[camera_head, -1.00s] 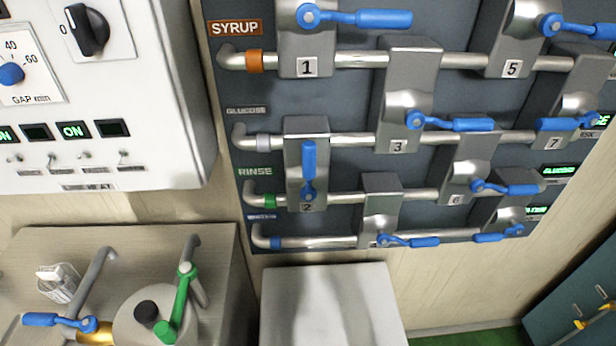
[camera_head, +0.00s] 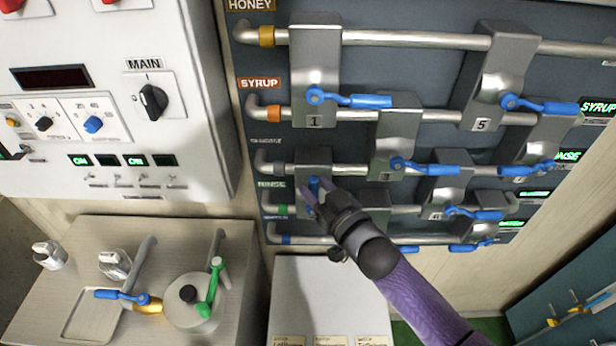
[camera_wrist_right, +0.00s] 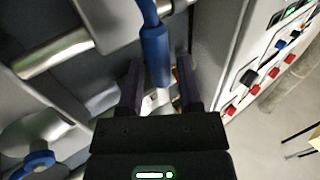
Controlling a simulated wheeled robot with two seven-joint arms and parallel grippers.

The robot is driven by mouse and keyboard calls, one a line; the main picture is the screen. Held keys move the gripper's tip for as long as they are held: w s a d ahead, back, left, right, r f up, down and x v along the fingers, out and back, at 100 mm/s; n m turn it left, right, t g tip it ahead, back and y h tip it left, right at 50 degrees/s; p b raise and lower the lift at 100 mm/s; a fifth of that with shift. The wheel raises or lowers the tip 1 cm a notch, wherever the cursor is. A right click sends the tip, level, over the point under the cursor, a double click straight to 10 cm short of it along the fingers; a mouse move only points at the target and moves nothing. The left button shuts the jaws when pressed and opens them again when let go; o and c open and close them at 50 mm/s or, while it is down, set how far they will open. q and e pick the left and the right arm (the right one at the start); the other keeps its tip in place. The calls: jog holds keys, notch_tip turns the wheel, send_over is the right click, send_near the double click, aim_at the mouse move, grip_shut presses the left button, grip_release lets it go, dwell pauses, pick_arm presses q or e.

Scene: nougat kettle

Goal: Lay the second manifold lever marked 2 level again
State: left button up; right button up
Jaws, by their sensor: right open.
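In the right wrist view the blue lever (camera_wrist_right: 156,55) reaches down between the two dark fingers of my right gripper (camera_wrist_right: 160,85). The fingers are open, one on each side of the lever, with a gap visible around it. My left gripper is not in view.
Other blue levers lie about level nearby, on valve 1 (camera_head: 350,100), valve 3 (camera_head: 425,168) and valve 5 (camera_head: 540,105). A white control panel (camera_head: 200,60) stands left of the manifold. A white box (camera_head: 300,300) is below it, beside a counter (camera_head: 60,250) with a green-handled pot.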

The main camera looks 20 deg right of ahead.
jog(key=shift+x, duration=1.65)
grip_shut()
